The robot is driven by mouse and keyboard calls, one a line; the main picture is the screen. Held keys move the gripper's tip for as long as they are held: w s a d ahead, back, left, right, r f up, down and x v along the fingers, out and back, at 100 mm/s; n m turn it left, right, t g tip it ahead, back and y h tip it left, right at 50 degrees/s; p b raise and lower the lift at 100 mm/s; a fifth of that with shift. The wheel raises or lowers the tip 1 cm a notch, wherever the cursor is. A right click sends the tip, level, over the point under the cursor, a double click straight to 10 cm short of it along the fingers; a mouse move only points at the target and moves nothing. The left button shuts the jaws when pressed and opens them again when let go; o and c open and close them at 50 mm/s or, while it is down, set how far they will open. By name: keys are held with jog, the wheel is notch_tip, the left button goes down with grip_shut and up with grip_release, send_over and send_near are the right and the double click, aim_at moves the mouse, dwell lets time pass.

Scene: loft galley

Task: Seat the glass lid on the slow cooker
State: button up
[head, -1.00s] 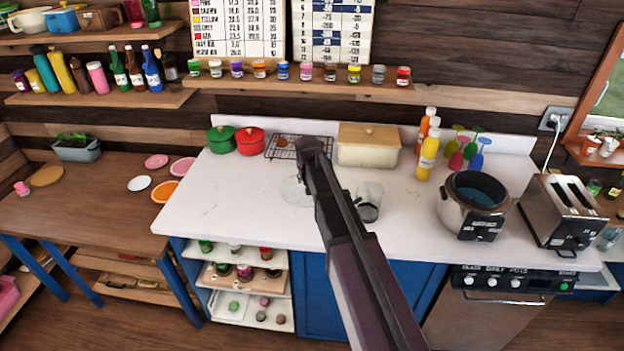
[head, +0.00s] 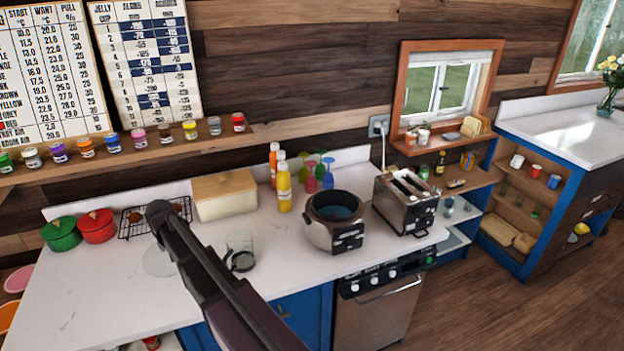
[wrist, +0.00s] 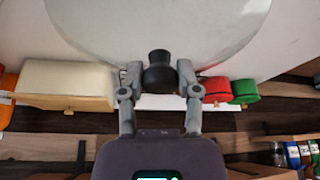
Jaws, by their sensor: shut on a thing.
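The slow cooker (head: 321,236) stands upright on the white counter in the head view, right of centre. Its top is open and its inside looks dark blue. The clear glass lid (head: 158,263) shows faintly at the left of the counter, below the end of my arm. In the wrist view the lid (wrist: 160,28) fills the top as a pale disc. My gripper (wrist: 160,70) is shut on the lid's black knob (wrist: 160,77), one finger on each side. In the head view my arm hides the fingers. I cannot tell how high the lid is above the counter.
A clear drinking glass (head: 240,252) stands between the lid and the cooker. A cream bread box (head: 224,197) and red pot (head: 97,227) are farther left.

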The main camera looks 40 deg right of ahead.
notch_tip(320, 180, up, 11)
jog(key=d+p, duration=0.1)
jog(key=p, duration=0.8)
jog(key=shift+d+f+p, duration=0.15)
jog(key=shift+d+p, duration=0.15)
jog(key=shift+p, duration=0.05)
jog(key=shift+s, duration=0.1)
